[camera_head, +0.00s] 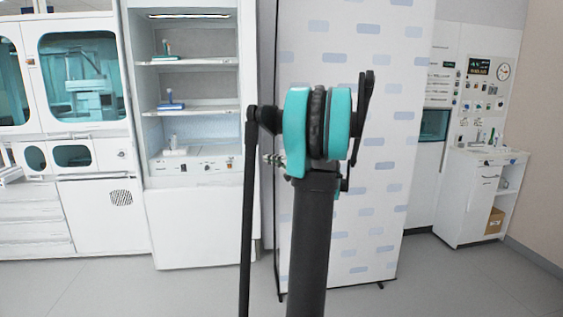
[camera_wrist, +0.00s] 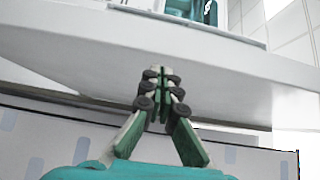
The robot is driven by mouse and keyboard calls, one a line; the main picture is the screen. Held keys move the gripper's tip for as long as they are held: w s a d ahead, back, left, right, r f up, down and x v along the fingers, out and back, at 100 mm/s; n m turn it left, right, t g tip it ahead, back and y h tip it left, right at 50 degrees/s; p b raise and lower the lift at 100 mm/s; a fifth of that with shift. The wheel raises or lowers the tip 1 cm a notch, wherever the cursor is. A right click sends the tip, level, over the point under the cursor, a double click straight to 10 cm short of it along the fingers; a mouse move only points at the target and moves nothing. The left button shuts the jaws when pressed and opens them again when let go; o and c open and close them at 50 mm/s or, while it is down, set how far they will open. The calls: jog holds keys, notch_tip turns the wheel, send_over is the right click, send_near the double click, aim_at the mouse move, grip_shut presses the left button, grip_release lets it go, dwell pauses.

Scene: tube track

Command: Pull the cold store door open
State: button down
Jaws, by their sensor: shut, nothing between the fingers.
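My gripper (camera_wrist: 160,85) is shut and empty in the wrist view, its fingertips together in front of a broad white surface (camera_wrist: 230,68). I cannot tell whether they touch it, or what that surface belongs to. In the head view the small fingers of my gripper (camera_head: 271,160) show just left of my arm's teal joint. I cannot make out a cold store door or its handle for certain. My arm hides part of the middle of the head view.
A white cabinet (camera_head: 195,226) with open shelves stands left of my arm. A tall white panel with blue dashes (camera_head: 385,190) stands behind my arm. White units with teal windows (camera_head: 84,75) are at far left, a white cart (camera_head: 466,205) at right. Grey floor (camera_head: 440,285) is clear at right.

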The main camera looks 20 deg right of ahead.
jog(key=shift+w+a, duration=0.2)
jog(key=shift+a, duration=0.45)
